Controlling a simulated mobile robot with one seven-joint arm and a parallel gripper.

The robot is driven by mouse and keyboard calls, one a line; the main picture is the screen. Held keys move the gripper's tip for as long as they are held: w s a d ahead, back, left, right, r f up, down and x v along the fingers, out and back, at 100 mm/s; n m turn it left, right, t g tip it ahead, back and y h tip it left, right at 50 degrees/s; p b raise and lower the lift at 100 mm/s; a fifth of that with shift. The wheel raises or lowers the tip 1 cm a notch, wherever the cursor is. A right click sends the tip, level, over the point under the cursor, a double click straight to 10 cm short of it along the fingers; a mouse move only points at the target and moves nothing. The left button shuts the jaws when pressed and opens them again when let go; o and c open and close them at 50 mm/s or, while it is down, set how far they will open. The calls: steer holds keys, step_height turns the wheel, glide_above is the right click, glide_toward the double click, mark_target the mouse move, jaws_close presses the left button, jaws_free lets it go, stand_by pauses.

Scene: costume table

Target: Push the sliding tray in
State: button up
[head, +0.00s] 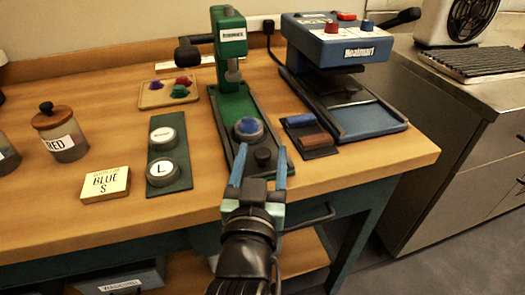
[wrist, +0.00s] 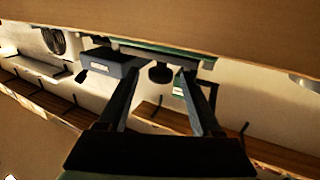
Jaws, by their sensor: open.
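A green press (head: 229,50) stands on the wooden table. Its long green sliding tray (head: 238,103) runs toward the table's front edge and carries a round die with a blue top (head: 249,128). A black round knob (head: 262,157) sits at the tray's near end. My gripper (head: 261,167) is open at this near end, its two blue fingers either side of the knob in the picture. In the wrist view the dark knob (wrist: 160,73) shows between the spread fingertips (wrist: 160,72), with a gap on both sides. I cannot tell whether a finger touches the tray.
A blue heat press (head: 335,50) stands to the right, with a dark pad holding blue and brown pieces (head: 308,135) beside the tray. To the left are a green strip with two round badges (head: 168,152), a yellow box (head: 105,184) and a jar (head: 60,133).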

steer(key=shift+w+d, duration=0.1)
steer(key=shift+w, duration=0.65)
steer(key=shift+c, duration=0.2)
jaws_close()
stand_by(0.8)
